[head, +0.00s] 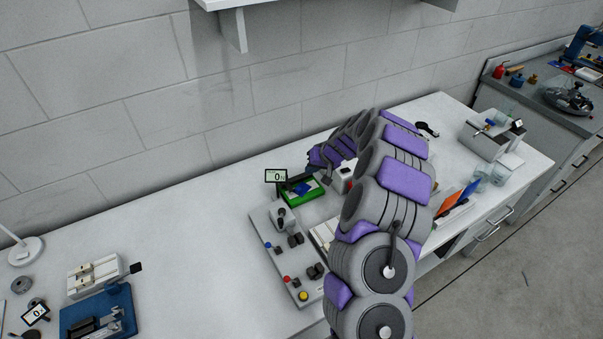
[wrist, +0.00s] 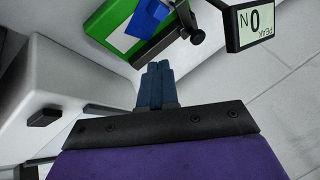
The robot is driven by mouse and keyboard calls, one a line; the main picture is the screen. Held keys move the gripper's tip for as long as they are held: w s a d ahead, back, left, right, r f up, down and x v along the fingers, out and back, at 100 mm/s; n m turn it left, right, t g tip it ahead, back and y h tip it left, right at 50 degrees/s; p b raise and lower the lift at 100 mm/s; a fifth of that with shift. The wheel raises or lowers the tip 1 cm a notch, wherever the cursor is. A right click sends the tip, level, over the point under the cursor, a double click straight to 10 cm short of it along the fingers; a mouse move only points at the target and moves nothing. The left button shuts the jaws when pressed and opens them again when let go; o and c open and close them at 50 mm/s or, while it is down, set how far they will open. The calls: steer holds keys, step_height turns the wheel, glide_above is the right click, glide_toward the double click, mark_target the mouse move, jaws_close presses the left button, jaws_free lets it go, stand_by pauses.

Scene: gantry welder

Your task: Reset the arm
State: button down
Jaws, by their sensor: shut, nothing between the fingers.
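My arm, grey and purple, reaches from the bottom of the head view up over the white workbench (head: 190,235). My gripper (wrist: 158,72) is seen from behind in the wrist view, its dark blue fingers together and empty. It points toward a green device (wrist: 108,20) with a blue part (wrist: 148,15) and a dark clamp-like bar. The fingertips are apart from it as far as I can tell. In the head view the green device (head: 318,192) stands left of my forearm, and the fingertips are hard to make out there.
A small display (head: 276,176) reading 0 stands by the green device. A grey control panel (head: 270,247) with knobs lies in front of it. A blue vise-like tool (head: 98,315) is at lower left. Orange and blue binders (head: 452,203) stand right of my arm. The bench's left middle is clear.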

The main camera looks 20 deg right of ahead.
steer(key=shift+s+r+p, duration=0.5)
steer(key=shift+s+r, duration=1.1)
steer(key=shift+r, duration=1.55)
steer(key=s+a+r+n+g, duration=0.35)
steer(key=s+a+r, duration=0.85)
steer(key=s+a, duration=0.5)
steer(key=s+d+r+g+h, duration=0.1)
steer(key=s+d+g+h, duration=0.1)
steer(key=s, duration=1.3)
steer(key=s+d+r+m+g+h, duration=0.1)
steer(key=s+d+g+h, duration=0.1)
steer(key=s, duration=1.4)
steer(key=shift+s, duration=0.3)
steer(key=shift+a, duration=0.65)
steer(key=shift+d, duration=0.1)
